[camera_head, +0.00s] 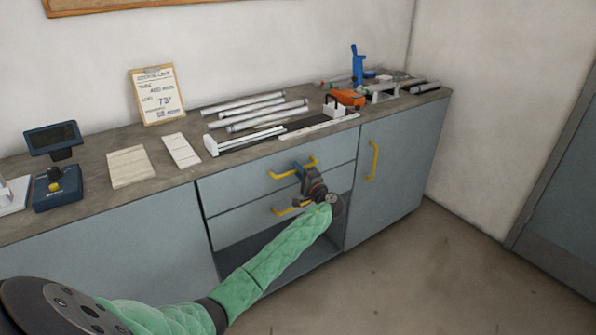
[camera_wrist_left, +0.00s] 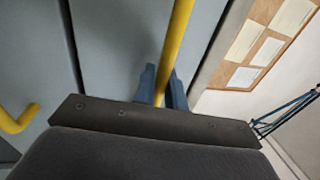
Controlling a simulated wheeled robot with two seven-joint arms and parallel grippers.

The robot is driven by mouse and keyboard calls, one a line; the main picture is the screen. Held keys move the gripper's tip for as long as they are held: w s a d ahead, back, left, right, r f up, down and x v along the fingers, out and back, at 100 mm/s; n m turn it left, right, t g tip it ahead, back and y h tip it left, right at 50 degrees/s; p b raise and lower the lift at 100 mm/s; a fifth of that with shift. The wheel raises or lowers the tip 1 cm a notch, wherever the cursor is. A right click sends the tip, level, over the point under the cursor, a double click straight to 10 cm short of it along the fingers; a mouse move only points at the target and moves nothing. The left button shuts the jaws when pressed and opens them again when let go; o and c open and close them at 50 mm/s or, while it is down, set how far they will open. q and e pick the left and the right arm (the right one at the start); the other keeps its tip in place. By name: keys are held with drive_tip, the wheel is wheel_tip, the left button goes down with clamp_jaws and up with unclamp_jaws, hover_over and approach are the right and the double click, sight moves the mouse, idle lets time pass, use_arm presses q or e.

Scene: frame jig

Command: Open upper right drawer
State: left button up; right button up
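The grey-blue upper drawer (camera_head: 240,184) sits under the worktop, above a lower drawer (camera_head: 235,226). Its front looks flush with the cabinet. Its yellow bar handle (camera_head: 281,174) is partly hidden by my left gripper (camera_head: 303,172), which reaches it from the front. In the left wrist view the yellow handle (camera_wrist_left: 180,30) runs between the two blue fingers of the left gripper (camera_wrist_left: 164,88), which sit close on both sides of it. The lower drawer's yellow handle (camera_head: 281,211) is partly hidden by the wrist. My right gripper is in neither view.
A cabinet door (camera_head: 400,160) with a yellow handle (camera_head: 374,160) stands to the right. An open dark space (camera_head: 285,258) lies below the drawers. The worktop (camera_head: 95,190) holds metal tubes (camera_head: 245,105), tools and a clipboard (camera_head: 157,95). The floor (camera_head: 440,270) in front is clear.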

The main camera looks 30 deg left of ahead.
use_arm(q)
clamp_jaws()
drive_tip(key=shift+d, duration=0.15)
